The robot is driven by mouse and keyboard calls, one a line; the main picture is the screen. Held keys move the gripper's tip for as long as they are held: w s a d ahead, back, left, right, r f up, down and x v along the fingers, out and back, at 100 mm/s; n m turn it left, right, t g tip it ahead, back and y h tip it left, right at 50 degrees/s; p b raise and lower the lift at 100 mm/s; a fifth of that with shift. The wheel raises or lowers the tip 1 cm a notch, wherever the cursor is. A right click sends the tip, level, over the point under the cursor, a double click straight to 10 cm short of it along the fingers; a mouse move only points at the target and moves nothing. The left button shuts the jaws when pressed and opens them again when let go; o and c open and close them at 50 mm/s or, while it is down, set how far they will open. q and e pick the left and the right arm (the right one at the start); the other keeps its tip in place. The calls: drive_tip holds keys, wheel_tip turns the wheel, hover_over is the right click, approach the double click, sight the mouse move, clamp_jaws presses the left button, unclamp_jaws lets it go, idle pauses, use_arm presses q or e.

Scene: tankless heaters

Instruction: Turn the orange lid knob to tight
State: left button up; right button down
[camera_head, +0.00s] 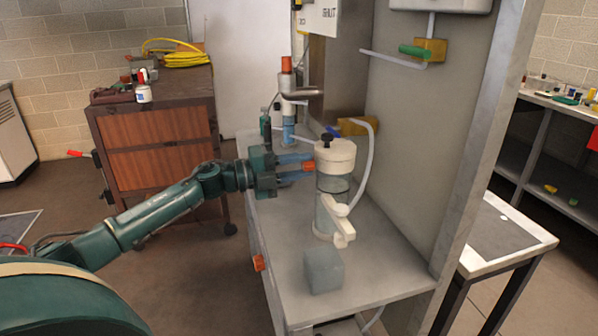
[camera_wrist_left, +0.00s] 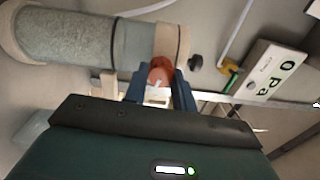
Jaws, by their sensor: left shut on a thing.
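The orange lid knob (camera_head: 309,165) sticks out from the side of the cream lid (camera_head: 336,156) of an upright canister with a clear body (camera_head: 332,185). My left gripper (camera_head: 300,166) reaches in from the left, its blue fingers shut on the orange knob. In the left wrist view the orange knob (camera_wrist_left: 160,68) shows between the fingertips (camera_wrist_left: 160,84), with a small light mark on its face. The canister (camera_wrist_left: 65,42) lies sideways in that view, with a black knob (camera_wrist_left: 195,62) on its lid end. My right gripper is not in view.
A grey block (camera_head: 323,268) sits on the bench (camera_head: 380,265) in front of the canister. A white hose (camera_head: 366,170) curves behind the canister. Pipes with an orange cap (camera_head: 287,64) stand at the back. A grey panel (camera_head: 410,130) bounds the right side.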

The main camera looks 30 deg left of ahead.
use_arm(q)
drive_tip(key=shift+m, duration=0.4)
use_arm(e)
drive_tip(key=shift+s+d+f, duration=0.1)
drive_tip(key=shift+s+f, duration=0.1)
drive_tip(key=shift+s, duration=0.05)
use_arm(q)
drive_tip(key=o, duration=1)
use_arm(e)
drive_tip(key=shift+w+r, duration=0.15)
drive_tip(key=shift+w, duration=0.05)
use_arm(q)
drive_tip(key=shift+s+a+f+b, duration=0.2)
drive_tip(key=shift+s+a+b, duration=0.1)
drive_tip(key=shift+s+a, duration=0.1)
drive_tip(key=v, duration=1.2)
drive_tip(key=shift+b, duration=0.3)
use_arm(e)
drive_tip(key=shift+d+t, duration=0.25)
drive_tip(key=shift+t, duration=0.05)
